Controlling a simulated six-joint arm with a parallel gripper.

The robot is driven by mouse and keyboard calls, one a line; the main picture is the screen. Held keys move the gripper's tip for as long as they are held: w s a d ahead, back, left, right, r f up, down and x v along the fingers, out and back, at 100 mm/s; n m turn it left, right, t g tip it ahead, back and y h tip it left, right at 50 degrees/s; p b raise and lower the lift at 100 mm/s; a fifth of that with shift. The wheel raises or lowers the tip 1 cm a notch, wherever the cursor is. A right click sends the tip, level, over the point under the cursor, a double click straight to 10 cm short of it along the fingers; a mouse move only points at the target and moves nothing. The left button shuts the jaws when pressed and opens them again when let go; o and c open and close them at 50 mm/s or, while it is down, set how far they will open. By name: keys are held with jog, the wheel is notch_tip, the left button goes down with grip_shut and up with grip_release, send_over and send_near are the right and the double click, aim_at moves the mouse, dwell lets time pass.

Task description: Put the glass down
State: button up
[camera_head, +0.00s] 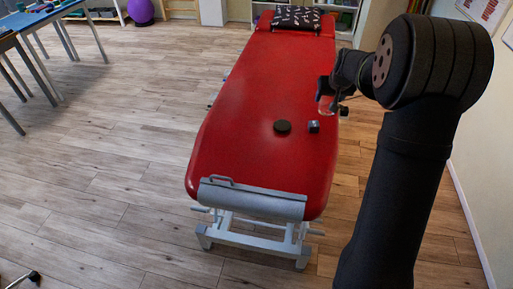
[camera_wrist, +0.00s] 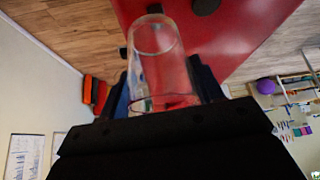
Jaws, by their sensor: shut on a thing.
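A clear glass (camera_wrist: 158,65) is between the two fingers of my gripper (camera_wrist: 165,85) in the wrist view, and the gripper is shut on it. In the head view my gripper (camera_head: 326,90) is over the right side of the red treatment table (camera_head: 258,80). The glass (camera_head: 325,105) shows there only faintly below the fingers, against the red top. I cannot tell whether its base touches the table or hangs above it.
A dark round disc (camera_head: 282,127) and a small dark block (camera_head: 314,127) lie on the table nearer the front. A grey roll (camera_head: 251,199) lies across the front end, and a patterned pillow (camera_head: 296,17) lies at the far end. The table's left half is clear.

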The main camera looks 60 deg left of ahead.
jog(key=s+a+n+g, duration=0.1)
jog(key=s+a+n, duration=0.1)
jog(key=s+a, duration=0.8)
notch_tip(320, 180, down, 11)
jog(key=s+d, duration=0.2)
jog(key=shift+y, duration=0.3)
jog(key=shift+s+a+f, duration=1.25)
jog(key=shift+a+f, duration=0.35)
jog(key=shift+f, duration=0.25)
jog(key=shift+s+a+f, duration=1.2)
jog(key=shift+a+f, duration=0.35)
jog(key=shift+f, duration=0.3)
jog(key=shift+s+a+f, duration=1.25)
jog(key=shift+a+f, duration=0.35)
jog(key=shift+f, duration=0.25)
jog(key=shift+f, duration=0.15)
jog(key=o, duration=1.1)
jog(key=shift+o, duration=0.2)
